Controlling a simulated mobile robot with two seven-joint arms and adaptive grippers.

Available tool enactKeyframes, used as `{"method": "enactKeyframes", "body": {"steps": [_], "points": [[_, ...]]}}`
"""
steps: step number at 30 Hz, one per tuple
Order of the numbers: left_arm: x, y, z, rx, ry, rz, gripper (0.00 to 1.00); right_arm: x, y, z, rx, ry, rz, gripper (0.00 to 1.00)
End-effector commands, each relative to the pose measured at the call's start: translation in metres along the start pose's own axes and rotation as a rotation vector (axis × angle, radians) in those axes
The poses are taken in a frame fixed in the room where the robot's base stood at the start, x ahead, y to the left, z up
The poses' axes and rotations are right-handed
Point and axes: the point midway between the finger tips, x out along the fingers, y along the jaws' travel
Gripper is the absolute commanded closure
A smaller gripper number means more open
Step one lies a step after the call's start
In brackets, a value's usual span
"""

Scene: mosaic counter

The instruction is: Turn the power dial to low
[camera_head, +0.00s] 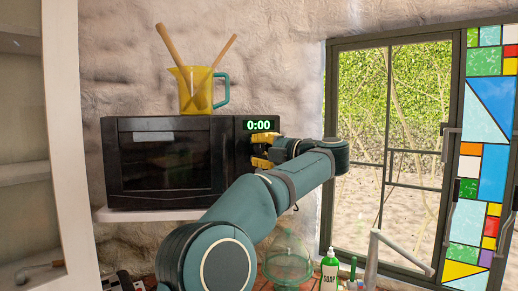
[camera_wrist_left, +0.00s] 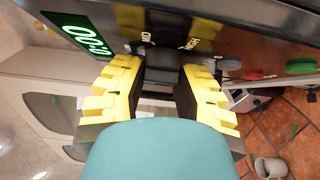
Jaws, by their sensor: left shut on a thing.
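The black microwave (camera_head: 115,160) stands on a white shelf against the wall, its door shut. Its green display (camera_head: 258,125) reads 0:00 and also shows in the left wrist view (camera_wrist_left: 82,33). My left gripper (camera_head: 262,151) reaches its right-hand panel below the display. In the left wrist view, the yellow fingers of the left gripper (camera_wrist_left: 158,85) are on both sides of the dark power dial (camera_wrist_left: 160,60) and shut on it. Small white lettering shows by the dial, one word looking like HIGH. The dial's pointer cannot be made out. My right gripper is not in view.
A yellow jug (camera_head: 187,98) with wooden utensils stands on top of the microwave. A green soap bottle (camera_head: 330,269) and a clear green-tinted vessel (camera_head: 287,263) are below, right of my arm. A window is at the right.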

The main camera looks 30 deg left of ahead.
Motion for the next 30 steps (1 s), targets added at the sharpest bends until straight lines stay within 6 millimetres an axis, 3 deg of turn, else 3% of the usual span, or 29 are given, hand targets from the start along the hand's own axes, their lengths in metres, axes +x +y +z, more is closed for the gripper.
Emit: {"method": "enactKeyframes", "body": {"steps": [14,15,17,26,30], "points": [[0.001,0.001,-0.001,-0.012,0.002,-0.008,1.0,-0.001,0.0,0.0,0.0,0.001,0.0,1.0],[0.001,0.001,-0.001,-0.012,0.002,-0.008,0.57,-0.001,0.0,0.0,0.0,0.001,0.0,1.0],[0.001,0.001,-0.001,-0.011,0.001,-0.008,0.38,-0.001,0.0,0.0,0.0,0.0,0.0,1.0],[0.0,0.0,0.0,-0.01,0.0,-0.009,0.38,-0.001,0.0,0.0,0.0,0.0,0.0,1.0],[-0.009,0.0,0.001,-0.009,-0.003,-0.009,0.38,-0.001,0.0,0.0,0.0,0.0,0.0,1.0]]}}
